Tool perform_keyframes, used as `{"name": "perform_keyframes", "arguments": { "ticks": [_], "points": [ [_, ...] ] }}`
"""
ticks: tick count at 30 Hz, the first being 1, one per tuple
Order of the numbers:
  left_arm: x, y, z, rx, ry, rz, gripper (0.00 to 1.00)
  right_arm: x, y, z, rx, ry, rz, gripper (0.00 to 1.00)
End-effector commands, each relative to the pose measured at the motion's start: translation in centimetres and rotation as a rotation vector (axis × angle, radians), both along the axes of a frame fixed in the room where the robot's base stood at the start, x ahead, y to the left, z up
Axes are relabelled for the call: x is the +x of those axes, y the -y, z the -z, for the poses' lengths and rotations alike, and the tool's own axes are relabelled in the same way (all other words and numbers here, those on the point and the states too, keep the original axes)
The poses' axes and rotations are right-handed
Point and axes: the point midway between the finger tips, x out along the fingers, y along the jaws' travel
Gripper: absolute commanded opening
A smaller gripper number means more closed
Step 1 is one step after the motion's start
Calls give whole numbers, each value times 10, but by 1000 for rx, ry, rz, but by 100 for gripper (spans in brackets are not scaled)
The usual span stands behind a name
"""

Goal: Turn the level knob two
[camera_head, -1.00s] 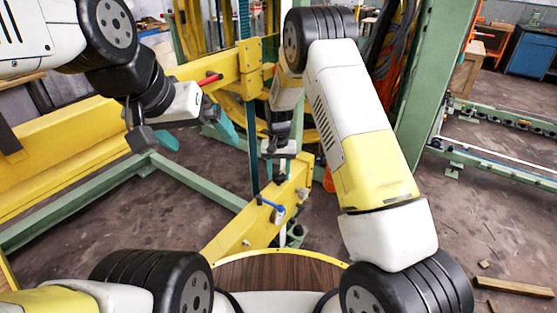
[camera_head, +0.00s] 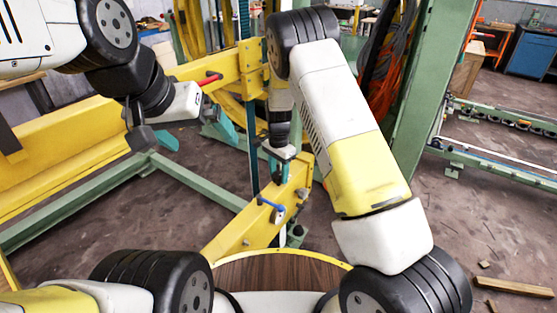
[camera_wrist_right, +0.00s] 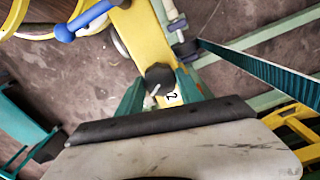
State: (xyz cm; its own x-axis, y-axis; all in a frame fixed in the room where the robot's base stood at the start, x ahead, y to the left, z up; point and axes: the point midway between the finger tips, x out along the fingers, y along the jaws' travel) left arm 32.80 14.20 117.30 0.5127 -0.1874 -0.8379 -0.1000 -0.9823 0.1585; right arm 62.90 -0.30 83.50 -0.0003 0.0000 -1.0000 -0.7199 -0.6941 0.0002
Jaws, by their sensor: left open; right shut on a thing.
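The level knob two is the dark round knob (camera_wrist_right: 160,76) with a pale line on it, beside a label "2" (camera_wrist_right: 172,97) on the yellow beam in the right wrist view. My right gripper (camera_wrist_right: 160,84) has its teal fingers on either side of this knob and is shut on it. My left gripper (camera_head: 195,137) is open and empty at the upper left, well apart from the knob.
A blue-handled lever (camera_head: 270,204) stands on the beam near my right gripper; it also shows in the right wrist view (camera_wrist_right: 85,22). A red handle (camera_head: 210,79) is on the yellow frame behind. A green post (camera_head: 437,90) rises at the right.

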Motion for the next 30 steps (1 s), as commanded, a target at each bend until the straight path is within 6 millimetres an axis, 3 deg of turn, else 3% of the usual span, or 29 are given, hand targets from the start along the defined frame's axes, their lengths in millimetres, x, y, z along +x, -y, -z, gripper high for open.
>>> {"name": "perform_keyframes", "arguments": {
  "ticks": [19,20,22,30],
  "points": [
    [0,0,0,0,0,0,100,1,0,-1,1,2,48,3],
    [0,0,0,0,0,0,100,1,0,-1,1,2,48,49],
    [0,0,0,0,0,0,100,1,0,-1,1,2,48,63],
    [0,0,0,0,0,0,100,0,0,0,1,1,47,65]
  ]
}}
